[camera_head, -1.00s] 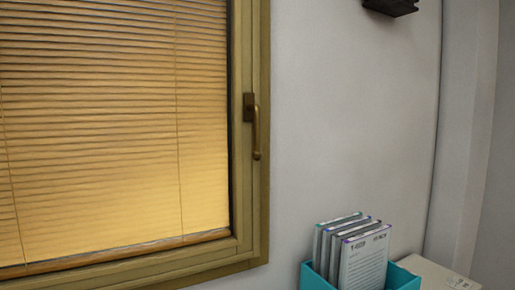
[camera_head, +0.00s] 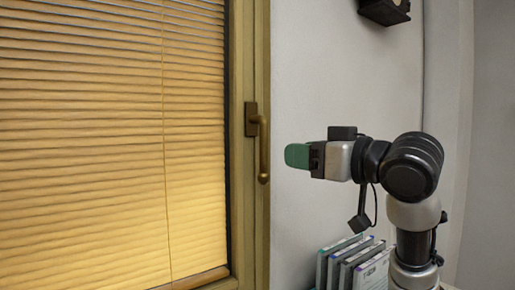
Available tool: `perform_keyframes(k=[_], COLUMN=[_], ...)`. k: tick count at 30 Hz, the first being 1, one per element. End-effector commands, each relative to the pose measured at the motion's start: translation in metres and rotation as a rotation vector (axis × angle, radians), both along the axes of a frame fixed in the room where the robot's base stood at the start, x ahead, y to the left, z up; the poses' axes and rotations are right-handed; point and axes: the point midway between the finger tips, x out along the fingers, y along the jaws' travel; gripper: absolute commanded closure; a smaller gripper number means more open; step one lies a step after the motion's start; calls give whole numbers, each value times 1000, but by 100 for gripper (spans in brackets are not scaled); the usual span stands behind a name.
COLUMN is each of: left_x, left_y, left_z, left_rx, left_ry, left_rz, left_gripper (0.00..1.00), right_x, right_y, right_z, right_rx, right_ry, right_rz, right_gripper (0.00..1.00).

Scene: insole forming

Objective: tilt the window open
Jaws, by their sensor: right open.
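The window (camera_head: 110,140) fills the left of the view, with lowered yellow blinds, and looks closed in its olive-brown frame. Its brass handle (camera_head: 263,150) sits on the right side of the frame and points straight down. My right gripper (camera_head: 296,156), with green fingertips, is to the right of the handle, apart from it and at about its height. It points left toward the handle and is open, with nothing seen in it. My left gripper is not in view.
Several binders (camera_head: 350,262) stand at the bottom, partly behind my right arm. A dark wall-mounted object (camera_head: 384,11) is at the top right. The pale wall (camera_head: 320,70) between the window and my arm is bare.

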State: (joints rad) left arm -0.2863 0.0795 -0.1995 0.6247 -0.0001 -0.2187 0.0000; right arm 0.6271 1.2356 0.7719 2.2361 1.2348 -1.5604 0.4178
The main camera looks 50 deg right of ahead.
Motion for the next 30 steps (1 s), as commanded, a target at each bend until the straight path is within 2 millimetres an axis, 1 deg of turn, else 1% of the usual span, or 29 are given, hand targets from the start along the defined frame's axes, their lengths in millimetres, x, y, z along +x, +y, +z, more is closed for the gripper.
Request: perform_keyframes(k=[1,3,6,9,11,13,15,18,26,27,29,30], left_x=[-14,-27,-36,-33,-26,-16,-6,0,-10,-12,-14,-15], left_y=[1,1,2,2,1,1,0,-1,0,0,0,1], left_z=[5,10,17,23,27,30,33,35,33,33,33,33], left_rx=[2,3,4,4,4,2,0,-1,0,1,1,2], left_ry=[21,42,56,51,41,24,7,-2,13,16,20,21], left_rz=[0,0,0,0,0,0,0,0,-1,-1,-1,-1], left_gripper=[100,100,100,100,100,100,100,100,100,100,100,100], right_x=[10,24,44,62,71,79,85,90,92,91,91,91], right_y=[-1,-2,-3,-4,-5,-5,-6,-6,-6,-6,-6,-6], right_z=[1,2,2,2,2,1,1,0,-1,-1,-1,-1], right_rx=[1,2,1,0,0,0,0,-1,-1,-1,-1,-1], right_ry=[7,8,8,6,6,6,5,4,3,3,4,4], right_rz=[1,1,2,0,1,1,0,0,0,0,0,0], right_gripper=[57,57,57,57,57,57,57,57,57,60,69,75])
